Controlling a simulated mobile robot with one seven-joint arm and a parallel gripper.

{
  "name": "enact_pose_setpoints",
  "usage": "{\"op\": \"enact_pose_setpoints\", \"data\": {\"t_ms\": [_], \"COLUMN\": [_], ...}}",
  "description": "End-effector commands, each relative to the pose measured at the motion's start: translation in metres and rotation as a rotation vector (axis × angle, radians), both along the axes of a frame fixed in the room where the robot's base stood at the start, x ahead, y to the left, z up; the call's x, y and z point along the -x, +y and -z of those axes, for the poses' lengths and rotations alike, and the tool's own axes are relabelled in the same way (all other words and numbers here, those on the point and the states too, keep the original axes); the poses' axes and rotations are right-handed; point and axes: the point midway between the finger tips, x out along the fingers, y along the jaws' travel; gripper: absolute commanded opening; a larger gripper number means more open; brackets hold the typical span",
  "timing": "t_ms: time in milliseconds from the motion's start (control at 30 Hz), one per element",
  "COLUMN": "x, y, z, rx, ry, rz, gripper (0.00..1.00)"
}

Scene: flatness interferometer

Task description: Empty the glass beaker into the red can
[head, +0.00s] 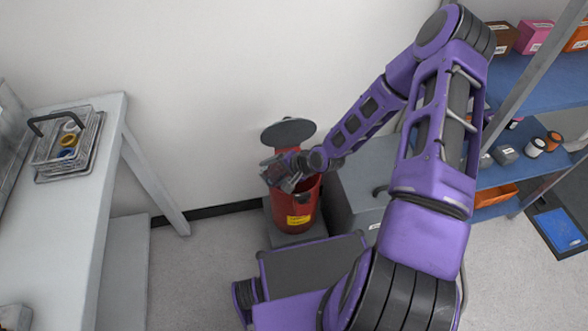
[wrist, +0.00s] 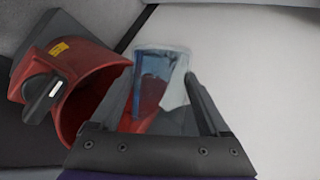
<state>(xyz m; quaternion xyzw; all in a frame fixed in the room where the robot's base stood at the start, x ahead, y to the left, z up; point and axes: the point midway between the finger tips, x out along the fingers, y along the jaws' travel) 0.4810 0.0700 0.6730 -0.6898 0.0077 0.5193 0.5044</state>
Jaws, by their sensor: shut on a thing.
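The red can (head: 298,212) stands on a low grey block by the wall, with a yellow label on its front. Its dark round lid (head: 288,131) is raised at the back. My gripper (head: 282,177) is at the can's mouth in the head view. In the wrist view my gripper (wrist: 163,92) is shut on the clear glass beaker (wrist: 158,62), which sits between the two fingers. Blue shows in the beaker, and red shows through its lower part. The red can (wrist: 98,100) is to its left, open. The head view does not show the beaker clearly.
A grey cabinet (head: 357,192) stands right beside the can. A light table (head: 75,190) with a wire basket (head: 62,148) is at the left. Blue shelves (head: 515,85) with boxes and jars are at the right. Grey floor lies between table and can.

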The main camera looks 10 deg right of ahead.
Motion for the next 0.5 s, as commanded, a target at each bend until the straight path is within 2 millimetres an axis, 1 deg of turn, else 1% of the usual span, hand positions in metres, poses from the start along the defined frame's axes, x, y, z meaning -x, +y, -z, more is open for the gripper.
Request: {"op": "enact_pose_setpoints", "data": {"t_ms": [500], "x": [-0.0040], "y": [-0.0062], "z": [0.0024], "rx": [-0.055], "ry": [0.031], "rz": [0.001], "gripper": [0.14]}}
